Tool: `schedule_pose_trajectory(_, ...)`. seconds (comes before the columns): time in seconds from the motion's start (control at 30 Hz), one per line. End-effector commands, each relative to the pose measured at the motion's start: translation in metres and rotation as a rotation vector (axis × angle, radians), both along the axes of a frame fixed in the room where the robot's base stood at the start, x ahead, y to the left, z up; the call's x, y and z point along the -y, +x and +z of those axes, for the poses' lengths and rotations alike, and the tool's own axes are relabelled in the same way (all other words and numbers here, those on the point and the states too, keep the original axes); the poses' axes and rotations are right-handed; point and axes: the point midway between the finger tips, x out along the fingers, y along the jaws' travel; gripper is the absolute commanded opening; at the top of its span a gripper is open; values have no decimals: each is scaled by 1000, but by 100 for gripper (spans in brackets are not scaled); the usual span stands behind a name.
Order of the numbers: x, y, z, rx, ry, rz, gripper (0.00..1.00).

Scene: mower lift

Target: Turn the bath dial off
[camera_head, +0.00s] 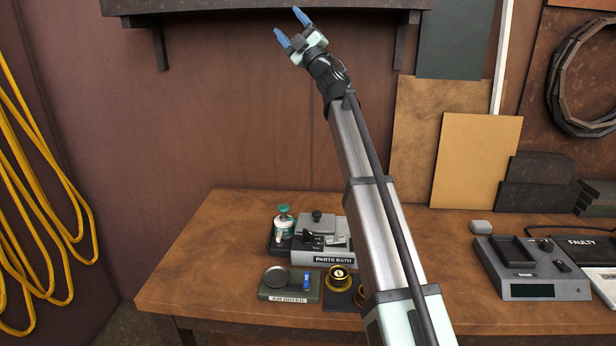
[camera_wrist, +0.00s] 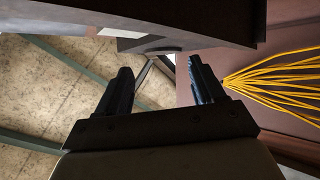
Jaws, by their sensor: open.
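The parts bath (camera_head: 318,258) is a grey box with a "PARTS BATH" label on its front, standing on the workbench left of my arm. A lidded top with a dark knob (camera_head: 317,216) and small dark fittings show on it. I cannot make out which part is the dial, and my arm may hide the bath's right end. My gripper (camera_head: 289,24) has blue fingers and is raised high above the bench near the wall shelf, far from the bath. It is open and empty. In the wrist view its two dark fingers (camera_wrist: 160,85) stand apart.
On the bench (camera_head: 200,265), an air dryer unit (camera_head: 289,295) and brass round parts (camera_head: 340,278) sit before the bath, and a green-topped bottle (camera_head: 284,221) stands left. A shelf (camera_head: 260,6) overhangs near my gripper. A scale-like device (camera_head: 530,285) is right. The bench's left end is clear.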

Motion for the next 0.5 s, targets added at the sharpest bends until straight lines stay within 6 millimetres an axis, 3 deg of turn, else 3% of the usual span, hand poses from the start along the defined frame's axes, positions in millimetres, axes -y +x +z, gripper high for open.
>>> schedule_pose_trajectory(0.27, 29, 42, -26, -321, 254, -83, 68)
schedule_pose_trajectory(0.5, 64, 77, -88, -706, 556, -182, 68)
